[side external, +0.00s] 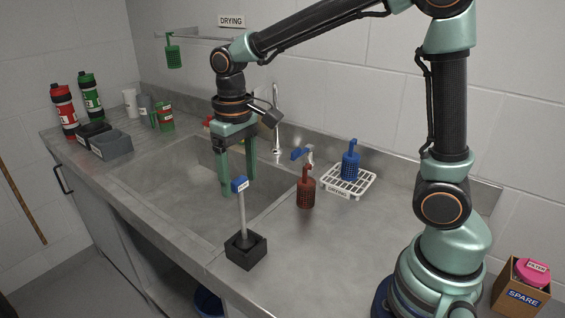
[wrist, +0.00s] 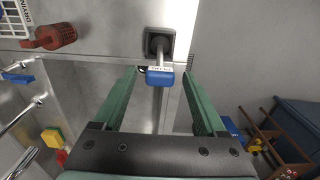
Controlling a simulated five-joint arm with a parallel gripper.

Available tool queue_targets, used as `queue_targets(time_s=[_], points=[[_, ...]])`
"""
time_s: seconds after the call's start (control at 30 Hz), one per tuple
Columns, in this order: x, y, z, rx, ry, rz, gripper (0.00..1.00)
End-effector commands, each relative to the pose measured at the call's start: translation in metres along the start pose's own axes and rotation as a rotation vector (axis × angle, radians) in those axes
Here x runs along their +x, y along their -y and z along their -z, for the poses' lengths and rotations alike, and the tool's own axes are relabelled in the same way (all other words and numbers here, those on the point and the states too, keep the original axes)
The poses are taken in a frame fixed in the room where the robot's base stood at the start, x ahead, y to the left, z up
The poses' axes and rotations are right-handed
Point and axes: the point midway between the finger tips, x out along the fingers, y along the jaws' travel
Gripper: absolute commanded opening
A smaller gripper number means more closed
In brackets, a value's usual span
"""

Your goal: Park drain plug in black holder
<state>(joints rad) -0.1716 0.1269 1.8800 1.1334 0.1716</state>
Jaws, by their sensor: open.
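The drain plug is a grey rod with a blue, labelled handle (side external: 240,185) on top. It stands roughly upright with its lower end in the square black holder (side external: 246,254) near the counter's front edge. Whether it is fully seated I cannot tell. In the wrist view the blue handle (wrist: 160,79) lies between the lines of my fingers, with the rod leading to the black holder (wrist: 160,42). My gripper (side external: 238,187) points down, open and empty, close behind the handle in the side view. In the wrist view my gripper (wrist: 160,74) shows a gap on both sides of the handle.
The sink basin (side external: 180,165) lies under and left of my gripper. A red-brown perforated basket (side external: 306,190) and a white drying rack (side external: 352,188) holding a blue basket (side external: 350,160) stand to the right. Red and green bottles (side external: 90,95) and grey bins (side external: 108,142) are far left.

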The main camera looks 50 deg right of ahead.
Motion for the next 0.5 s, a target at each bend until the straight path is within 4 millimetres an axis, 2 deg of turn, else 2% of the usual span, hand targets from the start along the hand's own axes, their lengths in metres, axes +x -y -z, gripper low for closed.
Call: queue_targets(time_s=[0.03,0.2,0.33,0.5], points=[[-0.012,0.0,0.001,0.0,-0.006,0.001,0.74],[-0.046,0.0,0.001,0.0,-0.004,0.001,0.74],[-0.064,0.0,0.0,0.0,-0.002,0.0,0.74],[-0.076,-0.001,-0.001,0.0,-0.004,0.001,0.74]])
